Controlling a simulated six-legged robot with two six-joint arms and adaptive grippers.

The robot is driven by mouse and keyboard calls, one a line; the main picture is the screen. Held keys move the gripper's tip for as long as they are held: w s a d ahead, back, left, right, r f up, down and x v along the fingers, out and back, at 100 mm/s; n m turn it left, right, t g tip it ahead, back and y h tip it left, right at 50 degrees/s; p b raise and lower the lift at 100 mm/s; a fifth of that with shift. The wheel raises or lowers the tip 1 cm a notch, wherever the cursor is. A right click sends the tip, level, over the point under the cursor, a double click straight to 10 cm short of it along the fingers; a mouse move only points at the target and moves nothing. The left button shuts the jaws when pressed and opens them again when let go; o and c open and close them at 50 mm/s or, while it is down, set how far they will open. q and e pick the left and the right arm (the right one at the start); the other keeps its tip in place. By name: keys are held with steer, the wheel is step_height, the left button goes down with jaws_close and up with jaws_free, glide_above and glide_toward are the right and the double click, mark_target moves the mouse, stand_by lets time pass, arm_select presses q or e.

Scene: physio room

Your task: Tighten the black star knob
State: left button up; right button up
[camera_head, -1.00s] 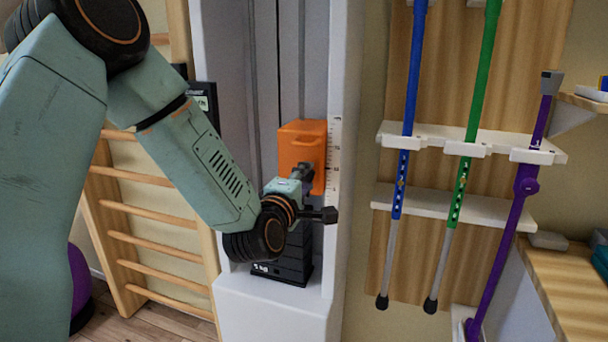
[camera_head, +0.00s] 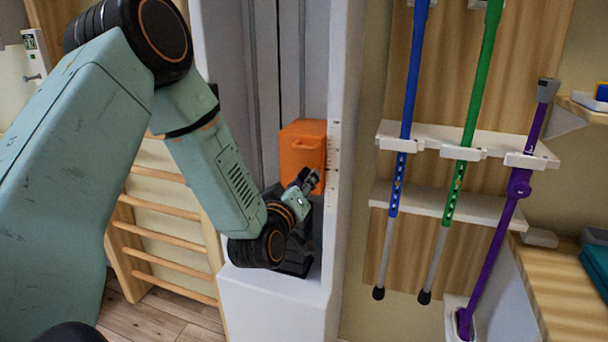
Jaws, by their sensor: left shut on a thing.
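An orange block (camera_head: 302,143) with a handle slot near its top sits inside the tall pale column of the weight machine. My left arm comes in from the left, and my left gripper (camera_head: 309,181) is at the lower right of the block's front face. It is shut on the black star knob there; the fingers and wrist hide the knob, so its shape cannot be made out. The block looks upright. My right gripper is out of view.
A pale scale strip (camera_head: 333,150) runs up the column beside the block. Dark weight plates (camera_head: 296,262) stand below, partly behind my wrist. Wooden wall bars (camera_head: 165,212) stand at left.

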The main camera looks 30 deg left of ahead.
arm_select(q)
steer(key=m+p, duration=0.5)
steer(key=m, duration=0.2)
steer(key=m+p, duration=0.6)
steer(key=m, duration=0.1)
steer(key=shift+s+a+r+m, duration=0.1)
steer(key=shift+a+m, duration=0.1)
steer(key=shift+m, duration=0.1)
steer(key=m+p, duration=0.2)
steer(key=m, duration=0.1)
steer(key=shift+m+p, duration=0.3)
steer(key=shift+p, duration=0.1)
steer(key=m+p, duration=0.2)
steer(key=m, duration=0.1)
steer(key=shift+a+r+m+p, duration=0.1)
steer(key=shift+r+m+p, duration=0.05)
steer(key=shift+m+p, duration=0.2)
steer(key=m+p, duration=0.2)
steer(key=m, duration=0.1)
steer(key=shift+m+p, duration=0.85)
steer(key=shift+m, duration=0.8)
